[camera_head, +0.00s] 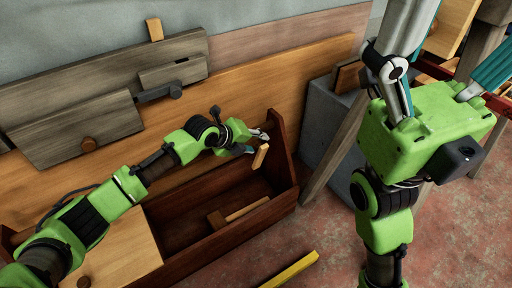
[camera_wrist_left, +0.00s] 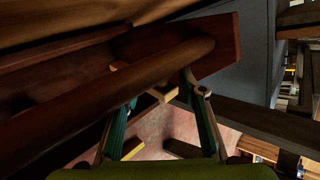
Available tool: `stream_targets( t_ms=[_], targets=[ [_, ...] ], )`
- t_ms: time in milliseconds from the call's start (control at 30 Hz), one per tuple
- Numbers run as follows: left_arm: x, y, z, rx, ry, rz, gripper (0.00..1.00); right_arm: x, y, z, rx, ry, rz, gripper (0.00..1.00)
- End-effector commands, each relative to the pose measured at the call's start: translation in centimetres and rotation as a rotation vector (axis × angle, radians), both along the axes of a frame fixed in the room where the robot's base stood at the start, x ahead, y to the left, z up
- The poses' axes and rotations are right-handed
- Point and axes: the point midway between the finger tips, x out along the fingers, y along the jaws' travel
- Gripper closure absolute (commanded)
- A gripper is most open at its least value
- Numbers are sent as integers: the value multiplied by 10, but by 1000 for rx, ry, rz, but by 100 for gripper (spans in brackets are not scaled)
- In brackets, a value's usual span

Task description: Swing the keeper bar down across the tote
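The dark red-brown wooden tote (camera_head: 283,185) stands on the floor against the wall, open at the top. A short light wooden piece (camera_head: 260,156) slants just below my left gripper (camera_head: 256,142), near the tote's right end. In the left wrist view, a thick dark round bar (camera_wrist_left: 110,90) crosses the picture, and a light piece (camera_wrist_left: 162,93) shows behind it between my left fingers. I cannot tell which one is the keeper bar. The left fingers look apart. The bar hides part of the left one. My right gripper (camera_head: 455,50) is raised at the right, open and empty.
A light-handled tool (camera_head: 245,209) lies inside the tote. A yellow bar (camera_head: 290,271) lies on the red floor in front. Grey boards with a dark latch (camera_head: 160,92) are on the wall at left. A grey box (camera_head: 330,115) stands right of the tote.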

Motion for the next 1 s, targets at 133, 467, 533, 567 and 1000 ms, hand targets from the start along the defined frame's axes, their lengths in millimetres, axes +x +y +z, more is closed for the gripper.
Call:
stream_targets(
  t_ms=[133,467,533,567,1000],
  targets=[
    [4,-3,-5,-1,-1,1,62,-3,0,1,-1,-15,-1,14],
    [4,-4,-4,-1,-1,0,72,-3,0,2,-2,-15,-1,14],
    [4,-4,-4,-1,-1,0,90,-3,0,2,-2,-15,-1,14],
    [4,-4,-4,-1,-1,0,98,-3,0,2,-2,-15,-1,14],
    [8,-1,-5,32,-47,-1,100,-2,0,6,0,-14,0,14]
  ],
)
